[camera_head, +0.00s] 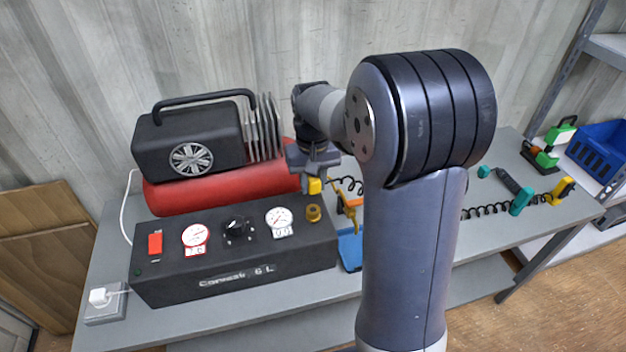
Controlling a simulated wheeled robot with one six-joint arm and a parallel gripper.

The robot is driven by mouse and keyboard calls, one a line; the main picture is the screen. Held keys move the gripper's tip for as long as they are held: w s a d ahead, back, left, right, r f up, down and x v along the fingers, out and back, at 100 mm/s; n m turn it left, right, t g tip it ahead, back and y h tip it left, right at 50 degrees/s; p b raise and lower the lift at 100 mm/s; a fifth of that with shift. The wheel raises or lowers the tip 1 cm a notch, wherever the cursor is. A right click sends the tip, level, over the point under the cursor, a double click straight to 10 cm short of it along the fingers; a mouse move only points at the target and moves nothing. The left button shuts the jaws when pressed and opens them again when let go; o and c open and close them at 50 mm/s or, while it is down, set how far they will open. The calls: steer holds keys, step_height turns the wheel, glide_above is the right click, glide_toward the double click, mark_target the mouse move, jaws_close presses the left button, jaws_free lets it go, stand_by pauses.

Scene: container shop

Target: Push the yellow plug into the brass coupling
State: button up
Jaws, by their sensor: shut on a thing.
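The brass coupling (313,213) stands at the right end of the black control panel's top (225,235), beside a white gauge. My gripper (314,180) hangs just above and slightly behind it, pointing down. It is shut on the yellow plug (314,186), which shows as a small yellow block below the jaws. The plug appears apart from the coupling, with a small gap between them in the picture. The plug's lower end and its exact alignment with the coupling are too small to tell.
A red tank (220,193) with a black compressor (190,140) stands behind the panel. A blue tray (350,250) with an orange tool lies right of it, partly hidden by my arm. A coiled black hose and green and yellow tools (521,201) lie on the bench's right.

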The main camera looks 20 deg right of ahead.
mark_target(313, 209)
steer(key=shift+f+b, duration=2.05)
steer(key=shift+f, duration=0.7)
steer(key=shift+f, duration=0.55)
stand_by(0.5)
steer(key=o, duration=1)
step_height(313, 209, up, 11)
steer(key=shift+f+b, duration=0.1)
steer(key=shift+b, duration=0.25)
step_height(313, 209, down, 11)
steer(key=shift+r+p, duration=0.2)
steer(key=shift+p, duration=0.1)
steer(key=shift+r, duration=0.1)
stand_by(0.4)
